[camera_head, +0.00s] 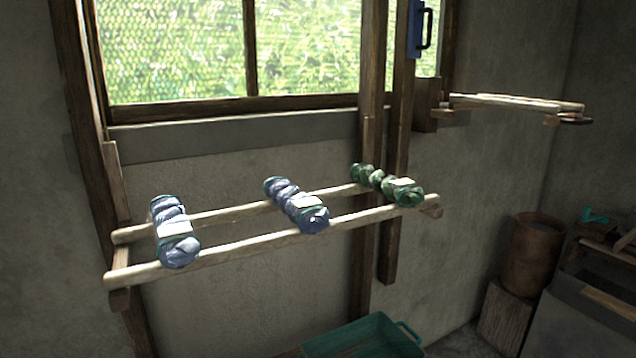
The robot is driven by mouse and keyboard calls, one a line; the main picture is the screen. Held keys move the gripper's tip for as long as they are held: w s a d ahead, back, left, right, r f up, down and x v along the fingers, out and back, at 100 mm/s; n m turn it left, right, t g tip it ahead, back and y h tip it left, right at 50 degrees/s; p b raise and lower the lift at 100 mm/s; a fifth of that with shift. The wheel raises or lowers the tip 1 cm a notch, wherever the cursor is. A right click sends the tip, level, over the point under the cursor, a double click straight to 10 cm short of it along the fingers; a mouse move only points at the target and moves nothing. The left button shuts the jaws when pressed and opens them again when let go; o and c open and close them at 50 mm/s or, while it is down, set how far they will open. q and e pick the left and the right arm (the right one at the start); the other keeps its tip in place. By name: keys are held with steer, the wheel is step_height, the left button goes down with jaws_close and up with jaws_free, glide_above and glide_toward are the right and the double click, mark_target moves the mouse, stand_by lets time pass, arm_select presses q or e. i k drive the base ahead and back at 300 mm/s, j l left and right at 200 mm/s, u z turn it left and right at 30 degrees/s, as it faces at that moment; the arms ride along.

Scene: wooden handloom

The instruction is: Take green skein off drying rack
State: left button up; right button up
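The green skein (376,180) lies across the two wooden poles of the drying rack (245,246), near its right end. It is twisted, with a pale label band around its near part. Two blue skeins lie across the same poles: one in the middle (288,197) and one near the left end (171,223). All three skeins are apart from one another. Neither of my grippers is in view.
A teal tray (410,332) with a handle sits low below the rack. A window (235,106) is behind. Wooden posts (391,235) stand close behind the green skein. At right are a pale wooden bar (515,102), a brown barrel (531,262) and a grey bench (575,318).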

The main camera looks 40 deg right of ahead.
mark_target(396, 189)
steer(key=z, duration=1.65)
steer(key=i+l+u, duration=0.1)
steer(key=l, duration=0.25)
steer(key=i+l+u, duration=0.25)
steer(key=l, duration=0.45)
steer(key=i+l+u, duration=0.1)
steer(key=i+l, duration=0.15)
steer(key=l, duration=0.15)
